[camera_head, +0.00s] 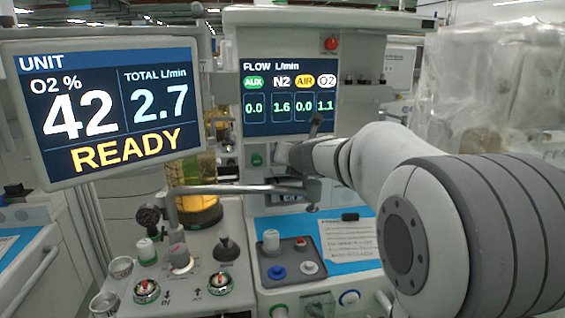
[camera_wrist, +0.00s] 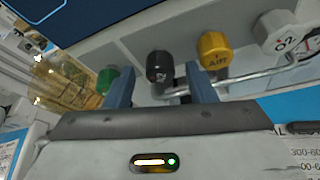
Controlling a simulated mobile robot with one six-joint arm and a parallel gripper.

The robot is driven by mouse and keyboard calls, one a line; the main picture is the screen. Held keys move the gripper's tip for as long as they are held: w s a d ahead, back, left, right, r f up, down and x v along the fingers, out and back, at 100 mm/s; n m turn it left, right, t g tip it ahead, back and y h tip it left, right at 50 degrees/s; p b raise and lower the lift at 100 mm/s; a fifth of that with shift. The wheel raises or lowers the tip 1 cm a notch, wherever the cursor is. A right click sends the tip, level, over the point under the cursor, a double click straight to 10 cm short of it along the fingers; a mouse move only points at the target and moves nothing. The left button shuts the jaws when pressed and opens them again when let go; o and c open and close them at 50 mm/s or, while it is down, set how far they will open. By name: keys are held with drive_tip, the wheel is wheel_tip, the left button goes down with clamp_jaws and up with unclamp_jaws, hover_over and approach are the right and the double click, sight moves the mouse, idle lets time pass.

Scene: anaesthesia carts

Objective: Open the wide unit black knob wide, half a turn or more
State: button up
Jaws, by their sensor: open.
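The black knob (camera_wrist: 160,66) is in the wrist view, in a row between the green knob (camera_wrist: 107,80) and the yellow AIR knob (camera_wrist: 214,50). My gripper (camera_wrist: 162,88) is open, with one blue finger to the left of the black knob and the other to its right. Gaps show between the fingers and the knob; whether the tips reach past its face I cannot tell. In the head view my arm hides the black knob, and the green knob (camera_head: 257,160) shows to its left. The flow display (camera_head: 290,95) reads N2 1.6.
A white O2 knob (camera_wrist: 276,32) sits right of the yellow one. A metal bar (camera_head: 225,188) runs in front of the panel, close under the knobs. The READY screen (camera_head: 110,110) stands left. A worktop with gauges and small knobs (camera_head: 180,260) lies below.

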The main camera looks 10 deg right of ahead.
drive_tip(key=shift+w+f, duration=0.15)
drive_tip(key=shift+w, duration=0.35)
drive_tip(key=shift+c, duration=0.2)
drive_tip(key=c, duration=0.9)
drive_tip(key=shift+a, duration=0.15)
drive_tip(key=shift+c, duration=0.2)
